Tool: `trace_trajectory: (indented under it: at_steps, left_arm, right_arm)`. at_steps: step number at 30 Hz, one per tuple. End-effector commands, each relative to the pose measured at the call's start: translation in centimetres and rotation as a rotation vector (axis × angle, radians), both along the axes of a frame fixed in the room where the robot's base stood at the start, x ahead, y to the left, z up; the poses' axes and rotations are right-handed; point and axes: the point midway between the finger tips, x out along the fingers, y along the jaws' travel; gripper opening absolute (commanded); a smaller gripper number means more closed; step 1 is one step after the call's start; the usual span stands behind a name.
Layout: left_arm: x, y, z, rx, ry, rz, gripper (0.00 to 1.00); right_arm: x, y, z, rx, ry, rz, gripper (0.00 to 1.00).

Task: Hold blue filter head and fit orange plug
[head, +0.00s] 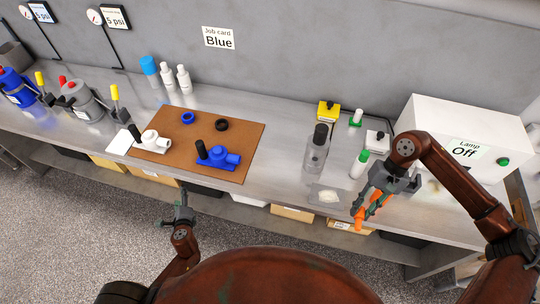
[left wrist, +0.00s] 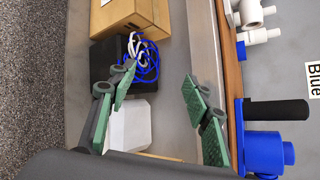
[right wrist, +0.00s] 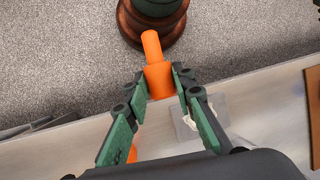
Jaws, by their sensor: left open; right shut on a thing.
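The blue filter head (head: 222,160) with its black handle sits on the brown mat (head: 185,165), near its front right part; it also shows at the right of the left wrist view (left wrist: 265,150). My left gripper (head: 184,205) is open and empty, in front of the bench edge and apart from the filter head. My right gripper (right wrist: 162,82) is shut on an orange plug (right wrist: 155,65), near the bench's front edge. The plug's narrower end points away from the wrist. More orange (right wrist: 132,154) shows partly hidden behind a finger.
A white filter head (head: 153,142), a blue ring (head: 188,118) and a black ring (head: 222,125) lie on the mat. A grey bottle (head: 315,150) and a clear bag (head: 326,195) are left of my right gripper. The white lamp box (head: 430,115) stands behind it. Boxes sit on the lower shelf.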

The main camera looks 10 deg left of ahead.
Motion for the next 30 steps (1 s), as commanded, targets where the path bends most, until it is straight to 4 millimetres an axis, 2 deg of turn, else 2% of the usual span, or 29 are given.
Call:
trace_trajectory:
  at_steps: [1, 3, 6, 10, 15, 20, 30]
  left_arm:
    - [1.2, -0.5, 2.7, 0.11, -0.012, -0.072, 0.45]
    - [2.7, -1.5, 6.0, 0.285, -0.019, -0.177, 0.45]
    - [4.4, -3.5, 10.0, 0.543, -0.028, -0.322, 0.45]
    - [5.6, -6.4, 13.5, 0.823, -0.037, -0.461, 0.45]
    - [6.0, -8.3, 15.2, 0.998, -0.041, -0.537, 0.45]
    - [7.4, -8.2, 15.5, 1.019, -0.042, -0.543, 0.45]
    - [13.3, -6.9, 15.5, 1.014, -0.043, -0.541, 0.45]
  right_arm:
    - [0.0, 0.0, 0.2, 0.0, 0.0, 0.0, 0.0]
    - [0.0, 0.0, 0.3, 0.0, 0.0, 0.0, 0.0]
    - [0.0, 0.0, 0.5, 0.0, 0.0, 0.0, 0.0]
    - [0.0, 0.0, 0.7, 0.0, 0.001, 0.0, 0.0]
    - [0.0, 0.0, 0.8, 0.0, 0.001, 0.0, 0.0]
    - [0.0, 0.0, 1.0, 0.0, 0.0, 0.0, 0.0]
    - [0.0, 0.0, 1.6, 0.0, -0.001, 0.0, 0.0]
